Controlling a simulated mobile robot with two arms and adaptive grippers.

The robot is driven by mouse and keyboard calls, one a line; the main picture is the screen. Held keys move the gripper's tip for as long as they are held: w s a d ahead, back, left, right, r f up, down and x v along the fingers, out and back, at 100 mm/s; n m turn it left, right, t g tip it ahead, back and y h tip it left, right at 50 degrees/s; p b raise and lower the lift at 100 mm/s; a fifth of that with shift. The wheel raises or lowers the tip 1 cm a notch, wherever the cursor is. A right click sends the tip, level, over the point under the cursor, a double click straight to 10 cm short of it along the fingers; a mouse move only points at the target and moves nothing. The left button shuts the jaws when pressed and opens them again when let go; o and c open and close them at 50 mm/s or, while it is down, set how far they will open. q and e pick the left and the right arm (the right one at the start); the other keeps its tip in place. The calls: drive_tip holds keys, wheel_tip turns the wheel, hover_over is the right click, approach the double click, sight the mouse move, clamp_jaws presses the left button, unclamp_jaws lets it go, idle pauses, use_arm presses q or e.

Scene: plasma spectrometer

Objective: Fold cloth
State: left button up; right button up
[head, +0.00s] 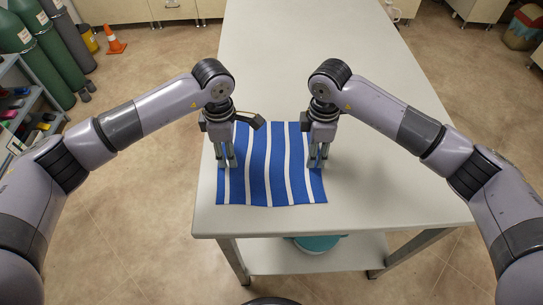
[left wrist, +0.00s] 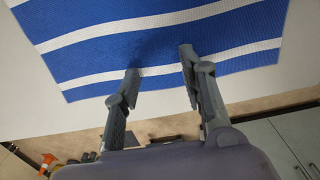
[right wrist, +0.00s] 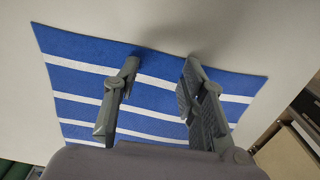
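A blue cloth with white stripes (head: 270,188) lies flat and spread out near the front left of the table. It also shows in the left wrist view (left wrist: 105,55) and the right wrist view (right wrist: 160,97). My left gripper (head: 226,166) points down over the cloth's left edge; its fingers are apart with nothing between them in the left wrist view (left wrist: 160,62). My right gripper (head: 317,165) points down over the cloth's right edge, fingers apart and empty in the right wrist view (right wrist: 162,62). I cannot tell whether the fingertips touch the cloth.
The white table (head: 390,180) is bare to the right of the cloth and behind it. A lower shelf (head: 270,258) holds a teal object (head: 318,243). Gas cylinders (head: 50,50) and an orange cone (head: 114,42) stand on the floor at left.

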use_arm(q)
drive_tip(key=shift+f, duration=0.2)
use_arm(e)
drive_tip(key=shift+f, duration=0.2)
use_arm(q)
drive_tip(key=shift+c, duration=0.5)
use_arm(e)
drive_tip(key=shift+c, duration=0.5)
use_arm(q)
drive_tip(key=shift+c, duration=0.4)
use_arm(e)
drive_tip(key=shift+c, duration=0.4)
use_arm(q)
clamp_jaws()
use_arm(e)
clamp_jaws()
use_arm(q)
drive_tip(key=shift+r, duration=0.1)
use_arm(e)
drive_tip(key=shift+r, duration=0.1)
